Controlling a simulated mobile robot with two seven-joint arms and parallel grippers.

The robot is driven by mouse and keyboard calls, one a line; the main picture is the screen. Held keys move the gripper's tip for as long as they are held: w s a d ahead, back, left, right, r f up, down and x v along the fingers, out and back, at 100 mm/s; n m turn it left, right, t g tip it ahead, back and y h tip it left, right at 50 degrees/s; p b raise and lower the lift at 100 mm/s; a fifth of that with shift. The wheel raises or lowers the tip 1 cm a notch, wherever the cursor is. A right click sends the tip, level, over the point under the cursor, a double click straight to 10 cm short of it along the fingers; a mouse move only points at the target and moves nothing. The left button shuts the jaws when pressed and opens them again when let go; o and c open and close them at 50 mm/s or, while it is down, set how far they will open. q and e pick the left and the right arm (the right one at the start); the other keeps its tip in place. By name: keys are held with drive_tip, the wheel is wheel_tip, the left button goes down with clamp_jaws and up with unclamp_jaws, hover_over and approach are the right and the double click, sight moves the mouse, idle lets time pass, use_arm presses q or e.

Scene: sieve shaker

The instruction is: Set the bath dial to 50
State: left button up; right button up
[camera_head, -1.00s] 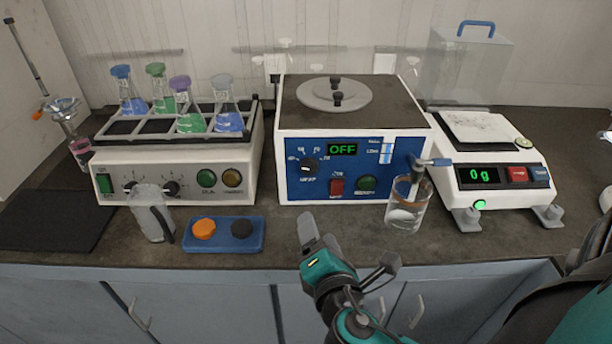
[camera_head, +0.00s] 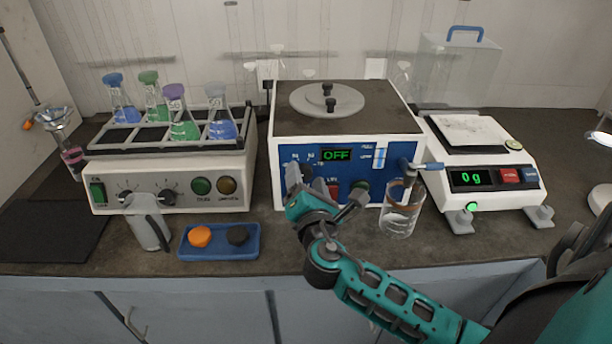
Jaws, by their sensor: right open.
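The bath (camera_head: 396,108) is the white box in the middle with a blue front panel. Its green display (camera_head: 337,155) reads OFF. The dark bath dial (camera_head: 305,171) is at the left of the panel, largely hidden behind a finger of my right gripper, so its pointer cannot be read. My right gripper (camera_head: 326,188) is open and empty in front of the panel, one finger over the dial area and the other near the green button. Whether it touches the dial cannot be told. My left gripper is not in view.
A glass beaker (camera_head: 398,222) stands close to the right of my gripper. A balance (camera_head: 490,203) reading 0 g is farther right. A flask shaker (camera_head: 105,172), a clear jug (camera_head: 147,225) and a blue tray (camera_head: 220,252) with orange and black knobs are left.

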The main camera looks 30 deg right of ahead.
drive_tip(key=shift+w+d, duration=0.25)
drive_tip(key=shift+w, duration=0.2)
drive_tip(key=c, duration=1)
